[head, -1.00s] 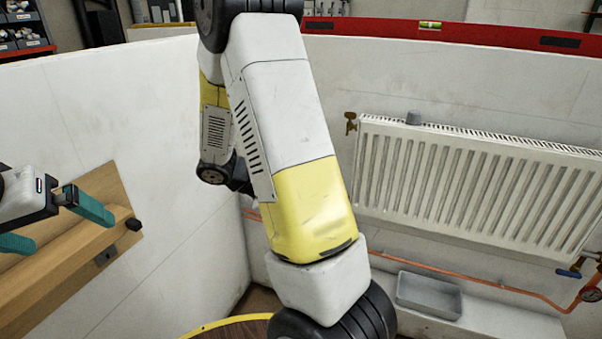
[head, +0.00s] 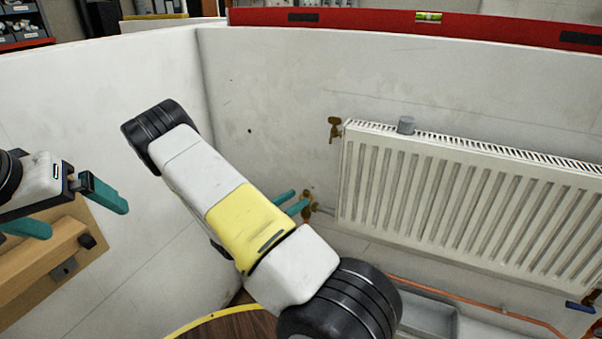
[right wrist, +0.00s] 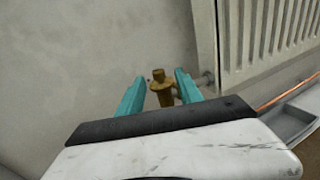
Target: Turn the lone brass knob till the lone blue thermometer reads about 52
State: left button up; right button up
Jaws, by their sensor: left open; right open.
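A brass knob (right wrist: 159,76) on a brass valve stands at the radiator's lower left in the right wrist view. The valve also shows in the head view (head: 308,203), partly beside my fingers. My right gripper (right wrist: 160,82) is open, its teal fingers either side of the knob; I cannot tell whether they touch it. It also shows in the head view (head: 296,202). My left gripper (head: 87,220) is open and empty at the left, before a wooden board. I see no blue thermometer in the current views.
A white radiator (head: 440,190) hangs on the right wall, with a second brass fitting (head: 335,128) at its upper left and a blue lever (head: 580,306) at lower right. A grey tray (head: 425,322) and copper pipe (head: 470,300) lie below. The wooden board (head: 60,245) is at left.

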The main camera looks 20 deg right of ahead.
jog(key=shift+w+d+f, duration=0.1)
jog(key=shift+w+d, duration=0.35)
jog(key=shift+d, duration=0.2)
jog(key=x, duration=0.7)
jog(key=shift+d, duration=0.1)
grip_shut()
